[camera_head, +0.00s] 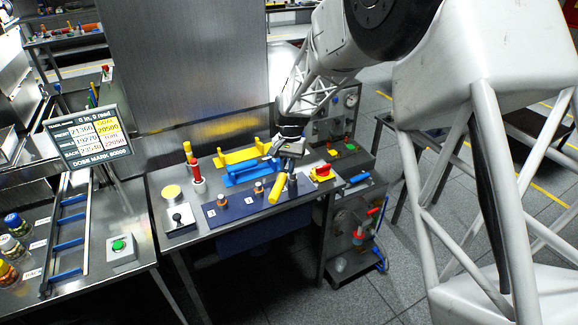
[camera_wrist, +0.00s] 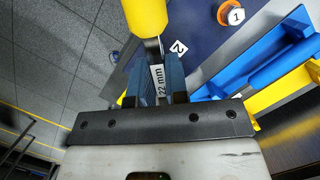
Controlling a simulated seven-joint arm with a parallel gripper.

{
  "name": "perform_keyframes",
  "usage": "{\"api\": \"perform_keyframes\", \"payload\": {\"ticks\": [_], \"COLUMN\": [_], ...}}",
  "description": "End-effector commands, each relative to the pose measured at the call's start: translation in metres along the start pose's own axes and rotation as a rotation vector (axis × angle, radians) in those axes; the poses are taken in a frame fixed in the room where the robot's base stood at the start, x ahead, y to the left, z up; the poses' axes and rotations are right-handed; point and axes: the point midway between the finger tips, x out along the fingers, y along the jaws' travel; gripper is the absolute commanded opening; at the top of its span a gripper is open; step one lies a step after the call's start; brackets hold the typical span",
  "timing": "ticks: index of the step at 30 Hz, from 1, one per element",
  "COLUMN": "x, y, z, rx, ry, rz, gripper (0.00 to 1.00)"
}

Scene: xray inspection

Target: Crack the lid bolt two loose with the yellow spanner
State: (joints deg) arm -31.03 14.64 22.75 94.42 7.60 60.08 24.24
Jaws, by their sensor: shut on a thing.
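My gripper (camera_wrist: 158,85) is shut on the spanner, gripping its grey shank, which bears a "22 mm" label (camera_wrist: 160,80). The yellow spanner (camera_wrist: 145,14) has a thick yellow handle, pointing away from the fingers. In the head view the yellow handle (camera_head: 277,189) tilts over the dark blue plate (camera_head: 236,210), below my gripper (camera_head: 290,152). Bolt two (camera_head: 258,188) stands by label 2 (camera_wrist: 178,47), left of the handle. I cannot tell whether the spanner touches a bolt.
Blue (camera_head: 248,172) and yellow (camera_head: 240,155) cradles stand behind the plate. A red-and-white post (camera_head: 197,184) and a joystick box (camera_head: 179,220) are at left. A red-and-yellow stop button (camera_head: 323,172) is at right. The bench's front edge is close to the plate.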

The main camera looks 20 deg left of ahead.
Motion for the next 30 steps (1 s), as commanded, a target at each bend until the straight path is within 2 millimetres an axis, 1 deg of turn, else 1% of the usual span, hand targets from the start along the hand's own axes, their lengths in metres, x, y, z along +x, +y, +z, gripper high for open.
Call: {"api": "perform_keyframes", "payload": {"ticks": [5, 11, 30], "x": [0.0, 0.007, 0.05], "y": [0.0, 0.0, 0.0], "z": [0.0, -0.002, -0.012], "rx": [0.0, 0.0, 0.001], "ry": [-0.001, -0.001, -0.002], "rz": [-0.001, -0.001, -0.001], "gripper": [0.0, 0.0, 0.0]}}
